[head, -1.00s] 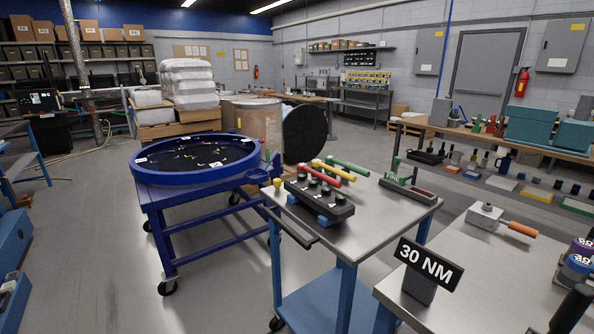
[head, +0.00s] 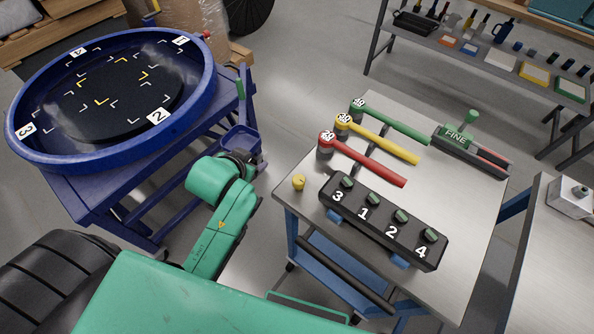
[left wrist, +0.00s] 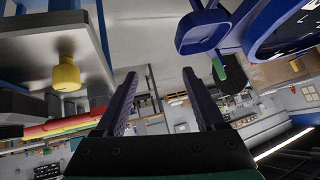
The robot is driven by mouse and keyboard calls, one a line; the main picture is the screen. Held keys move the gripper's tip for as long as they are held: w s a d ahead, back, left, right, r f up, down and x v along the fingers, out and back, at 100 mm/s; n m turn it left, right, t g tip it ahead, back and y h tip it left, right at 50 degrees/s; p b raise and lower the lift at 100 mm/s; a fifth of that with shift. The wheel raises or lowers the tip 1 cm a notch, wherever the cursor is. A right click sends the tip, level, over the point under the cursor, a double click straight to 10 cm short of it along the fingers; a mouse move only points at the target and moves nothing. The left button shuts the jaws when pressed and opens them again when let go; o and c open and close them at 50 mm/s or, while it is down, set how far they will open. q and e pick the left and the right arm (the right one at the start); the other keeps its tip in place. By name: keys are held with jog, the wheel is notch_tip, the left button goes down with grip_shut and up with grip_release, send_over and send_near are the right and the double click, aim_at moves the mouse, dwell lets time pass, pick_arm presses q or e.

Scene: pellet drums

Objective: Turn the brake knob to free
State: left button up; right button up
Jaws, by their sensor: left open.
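A yellow knob (head: 299,182) stands on the left corner of the steel cart top. It also shows at the upper left of the left wrist view (left wrist: 66,75), where the picture is upside down. A green upright handle (head: 240,88) stands at the right side of the blue turntable frame; no label shows which of these is the brake knob. My left gripper (head: 243,160) is left of the yellow knob, beside the small blue tray, apart from the knob. In the left wrist view its two fingers (left wrist: 160,76) are spread with nothing between them. My right gripper is out of view.
The steel cart (head: 470,215) carries red (head: 365,162), yellow (head: 385,142) and green (head: 395,125) wrenches, a black numbered block (head: 380,222) and a FINE device (head: 468,145). The blue turntable (head: 60,165) stands left, with a small blue tray (head: 240,140). A floor gap separates them.

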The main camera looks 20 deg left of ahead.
pick_arm(q)
jog(key=w+d+r+m+t+h, duration=0.1)
jog(key=w+d+r+m+t, duration=0.25)
jog(key=r, duration=0.55)
jog(key=w+d+r+t+h, duration=0.1)
jog(key=w+d+r+t, duration=0.2)
jog(key=w+r+t, duration=0.45)
jog(key=s+d+r+m+h, duration=0.3)
jog(key=d+r+m+h, duration=0.7)
jog(key=r, duration=0.5)
jog(key=s+d+r+m+g+h, duration=0.2)
jog(key=s+d+m+g+h, duration=0.3)
jog(key=d+m+g+h, duration=0.3)
jog(key=s+d+f+m+g, duration=0.3)
jog(key=s+d+m+g, duration=0.2)
jog(key=d+m+g, duration=0.3)
jog(key=m+g+y, duration=0.3)
jog(key=g+y, duration=0.1)
jog(key=y, duration=1.5)
send_near(299, 179)
jog(key=shift+m, duration=0.25)
notch_tip(299, 179, down, 11)
jog(key=p, duration=0.4)
jog(key=shift+s+p, duration=0.1)
jog(key=shift+p, duration=0.25)
grip_shut()
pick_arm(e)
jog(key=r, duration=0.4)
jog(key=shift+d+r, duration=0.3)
